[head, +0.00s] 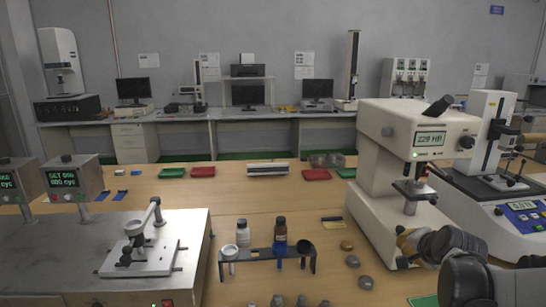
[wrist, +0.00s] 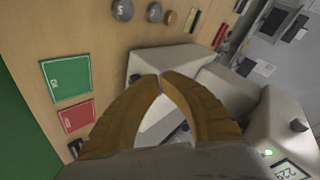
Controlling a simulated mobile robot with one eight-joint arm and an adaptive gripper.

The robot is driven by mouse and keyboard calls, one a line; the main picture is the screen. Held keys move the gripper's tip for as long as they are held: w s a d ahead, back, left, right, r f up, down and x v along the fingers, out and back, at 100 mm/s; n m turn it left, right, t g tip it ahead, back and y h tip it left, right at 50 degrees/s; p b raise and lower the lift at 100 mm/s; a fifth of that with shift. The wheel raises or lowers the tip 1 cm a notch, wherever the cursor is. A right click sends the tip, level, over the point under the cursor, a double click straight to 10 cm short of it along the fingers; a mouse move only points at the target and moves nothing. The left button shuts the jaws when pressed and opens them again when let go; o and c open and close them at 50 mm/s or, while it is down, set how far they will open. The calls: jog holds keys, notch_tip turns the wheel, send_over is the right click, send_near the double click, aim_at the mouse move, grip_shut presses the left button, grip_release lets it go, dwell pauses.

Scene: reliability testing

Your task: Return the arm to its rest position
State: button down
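My gripper (wrist: 160,78) has two orange-brown fingers that meet at their tips in the wrist view. It is shut with nothing between the tips; the gap behind them shows only a pale machine base. In the head view my gripper (head: 404,238) is at the lower right, in front of the base of the white hardness tester (head: 388,200). My dark grey arm reaches in from the lower right corner. The tester's body also shows in the wrist view (wrist: 285,125), close beside the right finger.
A green card (wrist: 66,76) and a red card (wrist: 76,117) lie on the wooden table. A second machine (head: 490,190) stands right of the tester. The table's middle has bare wood.

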jog(key=s+a+r+n+g+y, duration=0.1)
jog(key=s+a+r+n, duration=0.15)
jog(key=s+a, duration=0.3)
jog(key=s+a+r+n, duration=0.1)
jog(key=s+a+n, duration=0.35)
jog(key=a, duration=0.25)
jog(key=s+a+f+n+g, duration=0.1)
jog(key=s+a+n, duration=0.2)
jog(key=s, duration=0.4)
jog(key=s+a+f+n+g, duration=0.1)
jog(key=s+a, duration=0.3)
jog(key=s, duration=0.4)
jog(key=shift+n, duration=0.9)
